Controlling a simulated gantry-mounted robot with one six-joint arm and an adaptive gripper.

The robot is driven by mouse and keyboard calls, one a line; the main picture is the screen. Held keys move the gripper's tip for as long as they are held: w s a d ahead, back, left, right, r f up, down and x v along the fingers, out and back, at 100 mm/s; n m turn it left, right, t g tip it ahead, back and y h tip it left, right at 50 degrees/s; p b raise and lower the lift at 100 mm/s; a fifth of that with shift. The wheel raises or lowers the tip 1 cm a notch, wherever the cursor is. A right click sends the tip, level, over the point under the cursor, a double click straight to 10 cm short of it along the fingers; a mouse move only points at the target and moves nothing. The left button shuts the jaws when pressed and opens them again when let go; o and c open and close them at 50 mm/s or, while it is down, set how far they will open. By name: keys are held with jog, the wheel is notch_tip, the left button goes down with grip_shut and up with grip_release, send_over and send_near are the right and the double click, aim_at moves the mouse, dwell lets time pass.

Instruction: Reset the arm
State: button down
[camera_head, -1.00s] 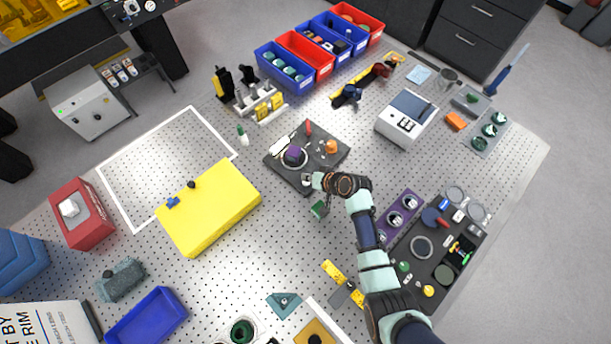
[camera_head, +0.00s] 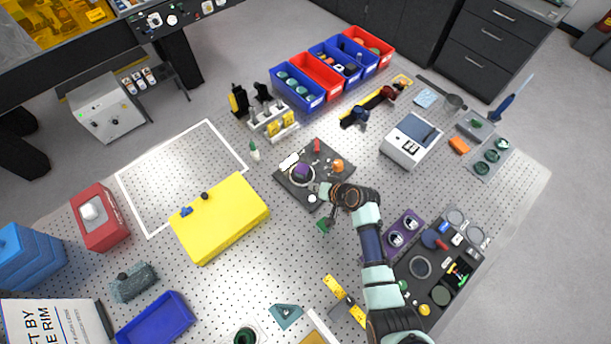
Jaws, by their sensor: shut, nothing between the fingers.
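My arm reaches up from the lower right over the perforated table (camera_head: 245,300). My gripper (camera_head: 314,187) is at the end of it, small in the view, and shut with nothing seen in it. It is over or beside the front edge of the dark square plate (camera_head: 318,155). That plate bears a purple round part with a pale ring (camera_head: 302,171), a red part and an orange knob (camera_head: 338,166). I cannot tell whether the gripper touches the plate. A small green piece (camera_head: 322,225) is just below the gripper.
A yellow box (camera_head: 222,222) stands to the left and a white instrument (camera_head: 411,139) to the right. Red and blue bins (camera_head: 297,92) line the back edge. A purple holder (camera_head: 405,232) and a dark tray (camera_head: 410,289) lie close to the right of my arm. Bare table lies below the yellow box.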

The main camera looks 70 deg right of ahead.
dwell(0.3)
jog(key=w+a+r+n+t+y+p, duration=0.1)
jog(key=w+a+r+n, duration=0.3)
jog(key=w+a+r, duration=0.3)
jog(key=w+a+r+n+p, duration=0.1)
jog(key=w+a+r+n, duration=0.2)
jog(key=w+a+r, duration=0.5)
jog(key=s+a+r+n+t+y, duration=0.1)
jog(key=s+a+r+n, duration=0.2)
jog(key=a+r, duration=0.7)
jog(key=s+a+r+n+t+y+p, duration=0.1)
jog(key=s+a+r+n+t, duration=0.1)
jog(key=a+r, duration=0.9)
jog(key=s+a, duration=0.1)
jog(key=a, duration=0.3)
jog(key=shift+n, duration=0.4)
